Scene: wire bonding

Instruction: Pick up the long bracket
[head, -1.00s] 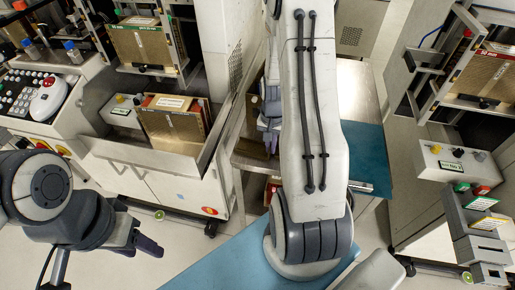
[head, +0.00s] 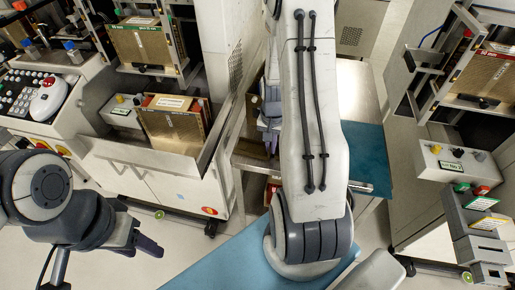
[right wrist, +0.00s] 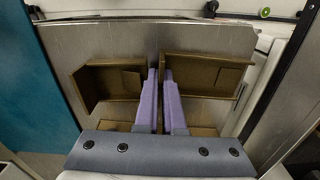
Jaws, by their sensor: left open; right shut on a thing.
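My right gripper (right wrist: 160,100) shows in the right wrist view with its two purple fingers close together. It is shut on a thin part between brown bracket-like pieces, and the fingers hide most of the grip. One brown piece (right wrist: 101,82) lies on the left and another (right wrist: 207,72) on the right. I cannot tell whether they are one long bracket or separate parts. In the head view the right gripper (head: 270,138) is partly hidden behind my own right arm. My left gripper (head: 150,246) is open and empty, low over the floor at the left.
A metal tabletop (right wrist: 180,35) lies under the brown pieces, with a blue-green mat (head: 366,158) beside it. A machine with an open tray of brown magazines (head: 172,130) stands at left. Another machine with a control box (head: 455,163) stands at right.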

